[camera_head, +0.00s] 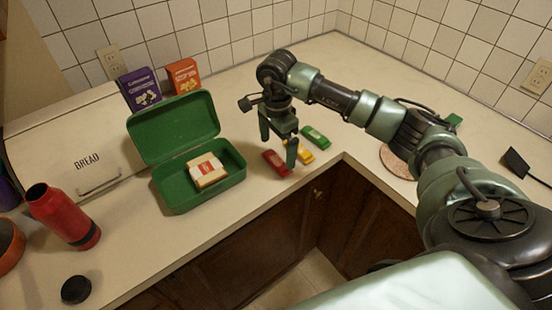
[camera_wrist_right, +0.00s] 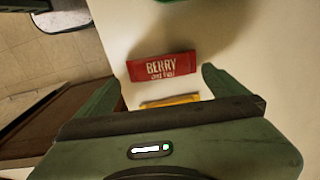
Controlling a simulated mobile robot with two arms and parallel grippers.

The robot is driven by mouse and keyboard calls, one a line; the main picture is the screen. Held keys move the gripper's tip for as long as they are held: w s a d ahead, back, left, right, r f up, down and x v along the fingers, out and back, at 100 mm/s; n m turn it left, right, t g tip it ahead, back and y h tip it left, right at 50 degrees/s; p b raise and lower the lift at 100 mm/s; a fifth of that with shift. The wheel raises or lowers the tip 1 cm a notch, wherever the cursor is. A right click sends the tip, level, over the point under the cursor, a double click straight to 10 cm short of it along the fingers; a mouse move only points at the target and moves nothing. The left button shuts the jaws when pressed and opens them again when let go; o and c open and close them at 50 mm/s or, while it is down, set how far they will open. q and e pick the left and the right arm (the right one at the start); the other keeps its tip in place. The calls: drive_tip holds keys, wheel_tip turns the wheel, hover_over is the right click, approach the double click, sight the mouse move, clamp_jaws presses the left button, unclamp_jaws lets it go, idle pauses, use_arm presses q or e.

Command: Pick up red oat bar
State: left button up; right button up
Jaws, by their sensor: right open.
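The red oat bar (camera_head: 275,163) lies flat on the counter near its front edge. In the right wrist view the red oat bar (camera_wrist_right: 161,67) shows white "BERRY" lettering and lies ahead of and between my finger lines. My right gripper (camera_head: 278,152) is open and empty, pointing down above the bars. Its two green fingers (camera_wrist_right: 163,82) show in the wrist view, apart, with no bar held. How high the fingertips are above the bar is hard to tell. My left gripper is not in view.
A yellow bar (camera_head: 301,151) and a green bar (camera_head: 315,137) lie close to the right of the red one. An open green lunchbox (camera_head: 186,204) with a wrapped sandwich (camera_head: 206,171) stands left. A red bottle (camera_head: 62,215) stands farther left. The counter edge is close in front.

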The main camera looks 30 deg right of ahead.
drive_tip(key=f, duration=0.1)
drive_tip(key=f+p, duration=0.1)
drive_tip(key=shift+a+f, duration=0.2)
drive_tip(key=shift+f, duration=0.2)
drive_tip(key=shift+w+f, duration=0.15)
drive_tip(key=shift+f, duration=0.7)
drive_tip(key=c, duration=1.1)
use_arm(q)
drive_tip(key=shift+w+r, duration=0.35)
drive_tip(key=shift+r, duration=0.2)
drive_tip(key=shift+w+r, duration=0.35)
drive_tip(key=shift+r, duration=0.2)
use_arm(e)
drive_tip(key=shift+c, duration=0.3)
drive_tip(key=shift+r, duration=0.15)
wheel_tip(320, 180, up, 12)
drive_tip(key=b, duration=0.3)
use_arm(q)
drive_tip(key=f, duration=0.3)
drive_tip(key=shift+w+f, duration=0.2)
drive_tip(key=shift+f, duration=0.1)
use_arm(e)
wheel_tip(320, 180, up, 8)
hover_over(275, 161)
